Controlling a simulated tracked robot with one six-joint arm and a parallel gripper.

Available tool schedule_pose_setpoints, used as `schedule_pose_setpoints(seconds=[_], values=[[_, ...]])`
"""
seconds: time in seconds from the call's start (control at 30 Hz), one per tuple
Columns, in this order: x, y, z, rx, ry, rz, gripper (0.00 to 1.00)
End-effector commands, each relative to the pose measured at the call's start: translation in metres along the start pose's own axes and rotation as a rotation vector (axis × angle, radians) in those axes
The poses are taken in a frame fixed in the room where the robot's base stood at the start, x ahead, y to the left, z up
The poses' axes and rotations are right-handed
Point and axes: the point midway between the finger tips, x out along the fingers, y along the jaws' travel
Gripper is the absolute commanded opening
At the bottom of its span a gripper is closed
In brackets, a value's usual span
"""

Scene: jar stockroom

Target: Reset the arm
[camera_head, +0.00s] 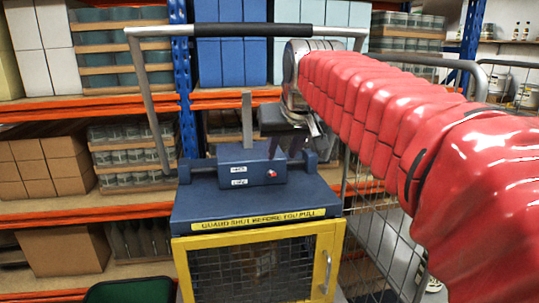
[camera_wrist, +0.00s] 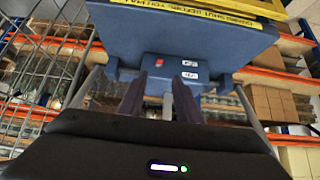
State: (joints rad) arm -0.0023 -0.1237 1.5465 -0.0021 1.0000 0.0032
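My arm in its red sleeve comes in from the right in the head view. My gripper (camera_head: 296,143) hangs at its end, just above the right part of a blue machine (camera_head: 250,204). In the wrist view, which is upside down, the two dark fingers of my gripper (camera_wrist: 158,90) stand apart with nothing between them. The machine's blue front block (camera_wrist: 175,68), with a red button and two white labels, lies beyond them. Whether the fingertips touch the machine cannot be told. A tall U-shaped handle bar (camera_head: 148,92) with a black grip stands raised over the machine.
A yellow-framed mesh guard (camera_head: 258,232) hangs on the machine's front, looking closed. A wire cage trolley (camera_head: 366,225) stands close at the right. Orange and blue racks (camera_head: 100,211) with boxes and jars fill the back. A green-topped thing (camera_head: 130,292) is at bottom left.

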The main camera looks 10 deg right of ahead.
Motion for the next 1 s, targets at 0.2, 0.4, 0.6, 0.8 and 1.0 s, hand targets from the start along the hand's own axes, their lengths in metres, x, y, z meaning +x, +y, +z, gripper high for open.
schedule_pose_setpoints(seconds=[0.2, 0.4, 0.6, 0.8, 1.0], values=[[0.0, 0.0, 0.0, 0.0, 0.0, 0.0, 0.31], [0.01, 0.0, 0.009, 0.0, -0.017, 0.0, 0.31], [0.033, 0.0, 0.062, 0.0, -0.095, 0.0, 0.31], [0.039, 0.0, 0.136, 0.0, -0.168, 0.0, 0.31], [0.035, 0.0, 0.211, 0.0, -0.223, 0.0, 0.31]])
